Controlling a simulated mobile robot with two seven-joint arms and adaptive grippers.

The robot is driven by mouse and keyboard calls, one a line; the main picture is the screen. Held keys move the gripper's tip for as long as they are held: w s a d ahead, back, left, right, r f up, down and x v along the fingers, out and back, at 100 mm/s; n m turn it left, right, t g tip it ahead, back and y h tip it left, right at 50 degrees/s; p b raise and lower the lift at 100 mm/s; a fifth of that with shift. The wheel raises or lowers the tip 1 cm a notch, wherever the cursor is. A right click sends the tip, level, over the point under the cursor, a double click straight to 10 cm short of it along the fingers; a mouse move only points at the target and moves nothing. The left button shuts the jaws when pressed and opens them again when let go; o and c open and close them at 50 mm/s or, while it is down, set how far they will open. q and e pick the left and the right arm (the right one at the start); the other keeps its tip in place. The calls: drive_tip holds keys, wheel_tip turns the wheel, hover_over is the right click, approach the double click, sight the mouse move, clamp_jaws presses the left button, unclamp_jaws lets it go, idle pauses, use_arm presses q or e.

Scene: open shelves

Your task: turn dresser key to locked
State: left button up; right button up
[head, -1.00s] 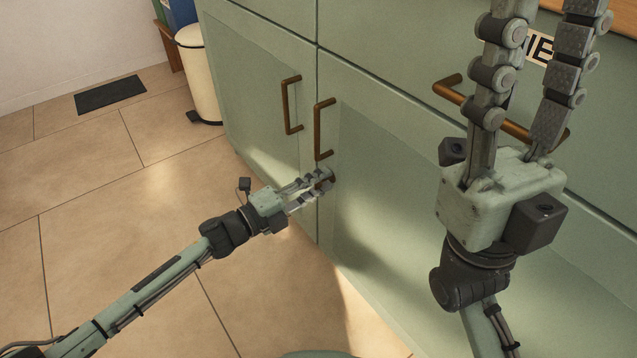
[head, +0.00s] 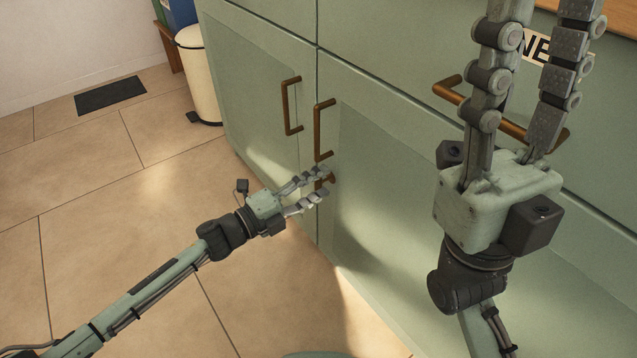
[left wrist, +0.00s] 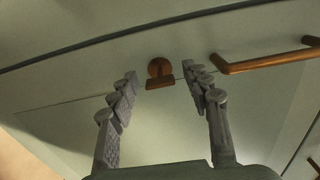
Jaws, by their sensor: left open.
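The dresser key (left wrist: 160,74) is a small copper-brown piece, a round disc with a flat bow, on the green dresser door (head: 400,200). In the head view the key (head: 331,178) shows just below the door handle, partly behind the fingers. My left gripper (head: 326,183) is open in front of it. In the left wrist view the left fingers (left wrist: 162,82) stand apart on either side of the key, with gaps and no visible contact. My right gripper (head: 540,20) is large in the foreground, fingers apart and pointing up, tips cut off by the frame.
Two vertical copper handles, left (head: 291,106) and right (head: 318,130), sit above the key. A horizontal drawer handle (head: 452,91) lies behind my right fingers. A cream bin (head: 203,80) stands left of the dresser.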

use_arm(q)
drive_tip(key=v, duration=1.1)
drive_tip(key=shift+s+a, duration=0.15)
drive_tip(key=shift+a, duration=0.05)
